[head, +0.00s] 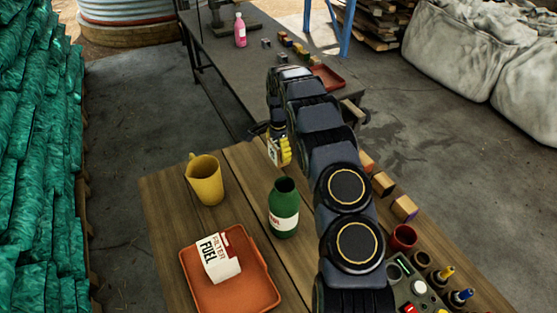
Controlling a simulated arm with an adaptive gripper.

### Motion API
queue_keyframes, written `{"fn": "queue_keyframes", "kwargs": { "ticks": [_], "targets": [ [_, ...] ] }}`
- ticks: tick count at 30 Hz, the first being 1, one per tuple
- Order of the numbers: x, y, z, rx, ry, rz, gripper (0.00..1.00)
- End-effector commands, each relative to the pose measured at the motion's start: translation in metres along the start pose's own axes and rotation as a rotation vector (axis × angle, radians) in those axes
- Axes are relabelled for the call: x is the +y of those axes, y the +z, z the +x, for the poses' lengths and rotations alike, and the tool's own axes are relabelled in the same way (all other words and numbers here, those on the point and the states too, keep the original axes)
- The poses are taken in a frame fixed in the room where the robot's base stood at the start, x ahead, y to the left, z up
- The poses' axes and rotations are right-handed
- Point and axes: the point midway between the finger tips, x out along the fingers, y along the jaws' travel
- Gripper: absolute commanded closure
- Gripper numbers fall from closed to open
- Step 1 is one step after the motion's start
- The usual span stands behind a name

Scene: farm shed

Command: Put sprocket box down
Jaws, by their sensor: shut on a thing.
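My gripper (272,143) is mostly hidden behind my arm, beyond the far edge of the wooden table. It is shut on a small yellow box with a white face (273,153), which appears to be the sprocket box. No writing on it is legible. The box seems to be held in the air between the near wooden table (160,200) and the dark far bench (225,60); its exact height cannot be told.
A yellow mug (206,183), a green bottle (284,210) and an orange tray (262,292) with a fuel filter box (218,258) stand on the near table. The far bench holds a pink bottle (240,32), small blocks (285,42) and a red tray (328,77). Its near-left surface looks clear.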

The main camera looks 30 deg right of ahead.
Motion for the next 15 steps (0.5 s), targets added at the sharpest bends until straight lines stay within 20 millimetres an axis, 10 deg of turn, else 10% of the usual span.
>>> {"fn": "queue_keyframes", "kwargs": {
  "ticks": [15],
  "targets": [
    [0.0, -0.001, 0.043, 0.001, -0.002, 0.001, 0.61]
  ]
}}
